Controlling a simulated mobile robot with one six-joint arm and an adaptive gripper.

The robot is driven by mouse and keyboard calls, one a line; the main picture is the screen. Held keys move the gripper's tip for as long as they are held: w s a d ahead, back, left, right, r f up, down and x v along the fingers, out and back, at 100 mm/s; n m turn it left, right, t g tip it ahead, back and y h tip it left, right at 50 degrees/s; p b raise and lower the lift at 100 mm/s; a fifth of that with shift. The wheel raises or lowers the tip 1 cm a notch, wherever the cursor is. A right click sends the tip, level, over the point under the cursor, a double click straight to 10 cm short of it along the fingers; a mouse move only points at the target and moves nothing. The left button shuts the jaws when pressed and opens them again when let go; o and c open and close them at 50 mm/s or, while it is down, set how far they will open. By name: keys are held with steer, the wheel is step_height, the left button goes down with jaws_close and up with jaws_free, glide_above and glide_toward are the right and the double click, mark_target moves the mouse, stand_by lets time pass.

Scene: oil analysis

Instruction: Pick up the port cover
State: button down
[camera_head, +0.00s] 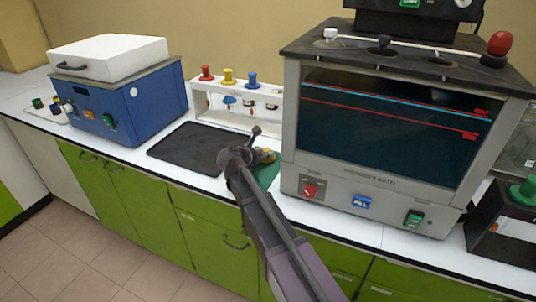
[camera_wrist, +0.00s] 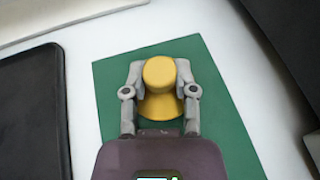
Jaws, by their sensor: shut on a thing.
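A yellow, knob-shaped piece, which I take to be the port cover (camera_wrist: 162,102), has a round top and a flared base. It is between the two grey fingers of my gripper (camera_wrist: 160,70), which are shut on it from both sides. It is over a green mat (camera_wrist: 113,92); I cannot tell whether it touches the mat. In the head view a bit of yellow (camera_head: 268,156) shows beside my gripper, above the mat (camera_head: 268,175). My wrist hides much of the mat there.
A black tray (camera_head: 180,150) lies left of the mat. Behind is a white rack (camera_head: 238,120) with red, yellow and blue tops. A large grey machine (camera_head: 355,185) stands close on the right. A blue box (camera_head: 150,102) with a white lid stands at the left.

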steer(key=shift+r+p, duration=1.35)
steer(key=shift+r, duration=0.05)
steer(key=s, duration=0.5)
steer(key=s+r+p, duration=0.1)
steer(key=s, duration=0.4)
steer(key=s+r+p, duration=0.1)
steer(key=s, duration=0.5)
steer(key=shift+a, duration=0.2)
steer(key=shift+w+a, duration=0.1)
